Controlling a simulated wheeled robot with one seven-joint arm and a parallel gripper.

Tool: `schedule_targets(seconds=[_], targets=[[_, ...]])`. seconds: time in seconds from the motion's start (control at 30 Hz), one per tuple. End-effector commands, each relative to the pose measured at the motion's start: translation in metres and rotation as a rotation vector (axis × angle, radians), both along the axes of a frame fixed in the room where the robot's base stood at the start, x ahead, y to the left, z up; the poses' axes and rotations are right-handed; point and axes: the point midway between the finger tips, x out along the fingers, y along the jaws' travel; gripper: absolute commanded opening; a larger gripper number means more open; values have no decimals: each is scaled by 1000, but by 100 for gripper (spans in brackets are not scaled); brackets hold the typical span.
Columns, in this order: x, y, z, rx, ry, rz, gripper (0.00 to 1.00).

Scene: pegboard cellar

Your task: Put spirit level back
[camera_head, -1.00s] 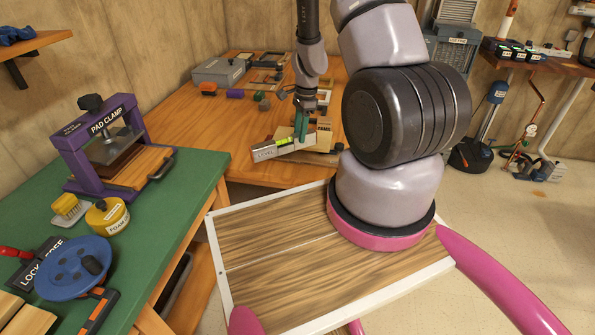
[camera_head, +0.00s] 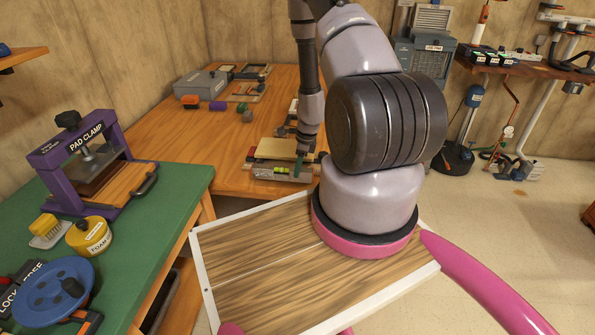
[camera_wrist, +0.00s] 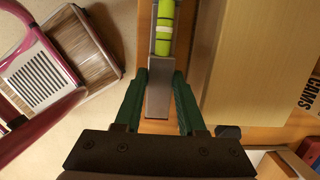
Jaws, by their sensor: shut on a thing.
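The spirit level is a grey bar with a yellow-green vial (camera_wrist: 164,28). In the head view the level (camera_head: 268,176) is level along the front edge of the orange wooden table, in front of a pale wooden block. My gripper (camera_wrist: 158,88) is shut on its near end, with dark green fingers on both sides of the bar. In the head view my gripper (camera_head: 300,168) is at the level's right part, partly hidden by my arm. I cannot tell whether the level touches the table.
A grey box (camera_head: 200,84) and small parts are at the back of the orange table (camera_head: 190,135). A pad clamp (camera_head: 85,160) stands on the green bench at left. Open floor lies beyond the table edge.

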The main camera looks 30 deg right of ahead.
Motion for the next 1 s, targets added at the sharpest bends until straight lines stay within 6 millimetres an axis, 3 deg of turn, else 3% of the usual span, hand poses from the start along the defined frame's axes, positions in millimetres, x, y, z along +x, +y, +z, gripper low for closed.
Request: schedule_targets(seconds=[0.1, 0.47, 0.5, 0.57, 1.0], targets=[[0, 0, -12, 0, -1, -1, 0], [0, 0, -15, -1, -1, 1, 0], [0, 0, -16, -1, -1, 0, 43], [0, 0, -15, -1, -1, 0, 66], [1, -1, -7, 0, -4, -1, 69]])
